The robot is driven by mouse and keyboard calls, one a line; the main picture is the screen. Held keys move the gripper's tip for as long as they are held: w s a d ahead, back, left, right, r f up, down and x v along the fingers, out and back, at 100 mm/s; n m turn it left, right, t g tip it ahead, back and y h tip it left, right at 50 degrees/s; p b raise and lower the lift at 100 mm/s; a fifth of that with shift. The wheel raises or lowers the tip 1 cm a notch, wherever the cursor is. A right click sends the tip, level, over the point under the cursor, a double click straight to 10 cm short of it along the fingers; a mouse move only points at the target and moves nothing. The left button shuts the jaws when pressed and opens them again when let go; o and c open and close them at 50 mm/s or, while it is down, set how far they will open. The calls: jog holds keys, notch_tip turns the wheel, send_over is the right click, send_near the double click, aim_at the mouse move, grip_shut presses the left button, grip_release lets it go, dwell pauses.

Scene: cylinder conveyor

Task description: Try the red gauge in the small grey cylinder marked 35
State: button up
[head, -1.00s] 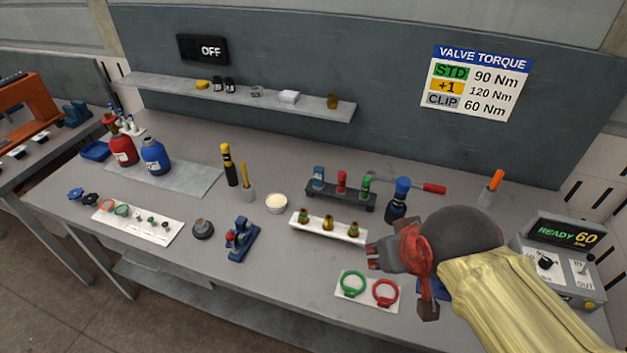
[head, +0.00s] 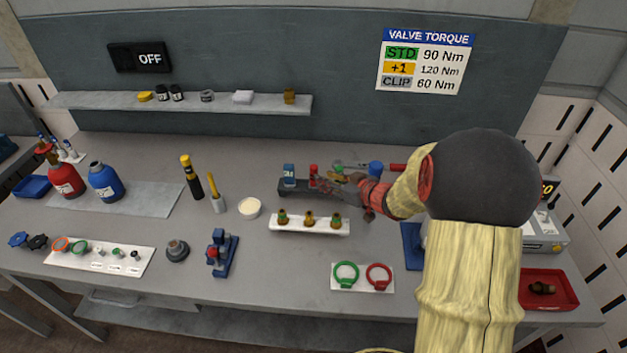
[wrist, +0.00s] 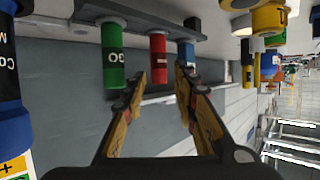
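The red gauge (head: 314,172) stands in a dark rack (head: 294,190) between a blue gauge (head: 289,172) and a green gauge (head: 338,167). In the wrist view the red gauge (wrist: 158,58) shows between the two fingertips, with the green gauge (wrist: 114,60) to the left and the blue one (wrist: 187,53) to the right. My gripper (wrist: 160,77) is open and empty, its fingers pointing at the red gauge; I cannot tell whether they touch it. In the head view my gripper (head: 335,184) is at the rack, partly covering it. I cannot make out a grey cylinder marked 35.
A white strip (head: 310,229) with several brass fittings lies in front of the rack. A white card (head: 362,284) holds green and red rings. A red tray (head: 565,285) is at the right. Blue (head: 105,184) and red (head: 66,181) cylinders stand at the left.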

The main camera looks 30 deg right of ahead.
aim_at(314, 172)
jog(key=b+x, duration=0.3)
jog(key=x, duration=0.4)
jog(key=shift+w, duration=0.4)
jog(key=c, duration=0.4)
jog(key=c, duration=0.3)
grip_shut()
